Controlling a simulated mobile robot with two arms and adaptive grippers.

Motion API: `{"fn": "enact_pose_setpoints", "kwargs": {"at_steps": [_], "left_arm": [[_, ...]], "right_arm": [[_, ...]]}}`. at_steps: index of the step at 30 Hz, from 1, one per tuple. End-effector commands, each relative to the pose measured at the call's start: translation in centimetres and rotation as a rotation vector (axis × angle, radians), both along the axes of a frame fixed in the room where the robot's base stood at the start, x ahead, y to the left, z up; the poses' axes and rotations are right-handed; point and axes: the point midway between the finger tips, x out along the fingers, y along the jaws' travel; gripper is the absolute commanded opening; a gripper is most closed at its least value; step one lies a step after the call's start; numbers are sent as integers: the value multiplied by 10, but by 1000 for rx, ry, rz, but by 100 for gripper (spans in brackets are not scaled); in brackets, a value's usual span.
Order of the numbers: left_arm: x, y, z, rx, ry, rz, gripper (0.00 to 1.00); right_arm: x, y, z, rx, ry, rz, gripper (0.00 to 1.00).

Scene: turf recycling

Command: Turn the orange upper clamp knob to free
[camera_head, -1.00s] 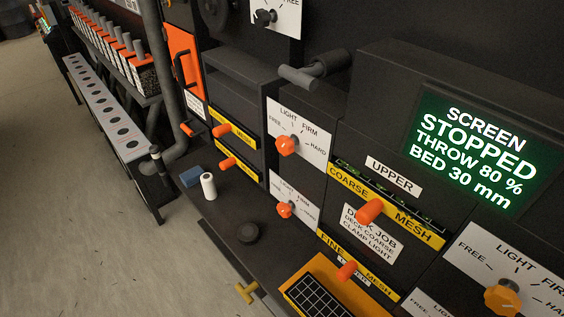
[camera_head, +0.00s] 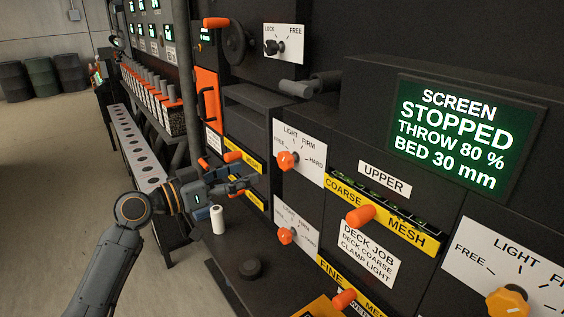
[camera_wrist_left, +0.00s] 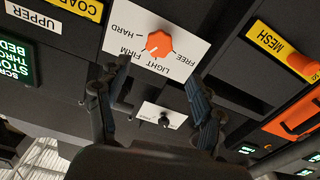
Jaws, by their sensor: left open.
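The orange upper clamp knob (camera_head: 287,160) sits on a white dial plate marked FREE, LIGHT, FIRM and HARD. In the left wrist view this knob (camera_wrist_left: 159,43) appears upside down, just beyond the fingertips and between their lines. A small pale mark shows on its LIGHT side, but I cannot read its exact setting. My left gripper (camera_head: 246,184) is open and empty, left of and slightly below the knob, apart from it. Its two fingers (camera_wrist_left: 157,74) are spread in the wrist view. My right gripper is not in view.
A similar orange lower knob (camera_head: 285,235) sits below. Orange handles (camera_head: 360,215) stick out by the yellow COARSE MESH strip. A grey bar handle (camera_head: 296,89) projects above the upper dial. A white cylinder (camera_head: 217,220) and a dark puck (camera_head: 250,268) stand on the ledge.

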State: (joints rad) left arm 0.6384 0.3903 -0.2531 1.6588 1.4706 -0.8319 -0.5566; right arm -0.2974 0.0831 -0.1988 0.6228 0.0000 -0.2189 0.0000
Motion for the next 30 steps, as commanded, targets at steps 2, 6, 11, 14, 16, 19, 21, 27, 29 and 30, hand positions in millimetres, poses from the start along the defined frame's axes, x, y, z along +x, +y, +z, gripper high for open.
{"fn": "enact_pose_setpoints", "kwargs": {"at_steps": [2,6,11,14,16,19,21,27,29,30], "left_arm": [[9,-15,6,-4,2,-4,67],[28,-40,6,-5,4,-2,67],[47,-66,4,-3,4,-1,67],[56,-77,3,-2,3,1,67],[61,-84,2,-2,2,0,67],[65,-89,1,0,2,1,67],[67,-92,0,0,1,1,67],[68,-93,0,0,1,1,67],[68,-93,0,0,1,1,67],[68,-93,0,0,1,2,67]], "right_arm": [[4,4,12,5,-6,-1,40],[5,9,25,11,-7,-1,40],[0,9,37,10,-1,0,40],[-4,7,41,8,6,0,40],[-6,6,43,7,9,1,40],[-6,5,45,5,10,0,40],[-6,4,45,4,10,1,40],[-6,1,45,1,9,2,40],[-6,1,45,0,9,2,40],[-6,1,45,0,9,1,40]]}}
